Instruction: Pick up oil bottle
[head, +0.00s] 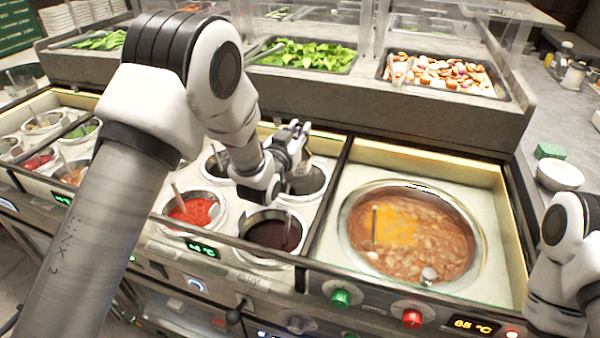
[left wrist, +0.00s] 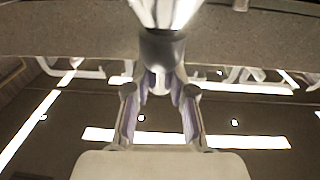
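I cannot pick out the oil bottle with certainty. Small bottles (head: 573,75) stand on the far right counter in the head view, too small to identify. My left gripper (head: 300,127) is over the sauce wells, near a dark well at the back. In the left wrist view its two fingers (left wrist: 160,100) stand apart. A grey cylindrical shape with a pale top (left wrist: 161,48) shows beyond them; I cannot tell what it is. My right arm is at the right edge of the head view, its gripper not visible.
Sauce wells with red sauce (head: 195,212) and dark sauce (head: 273,235) lie below my left arm. A big soup pot (head: 350,232) is to their right. A raised grey ledge (head: 430,118) with food trays runs behind. A white bowl (head: 560,175) sits on the right counter.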

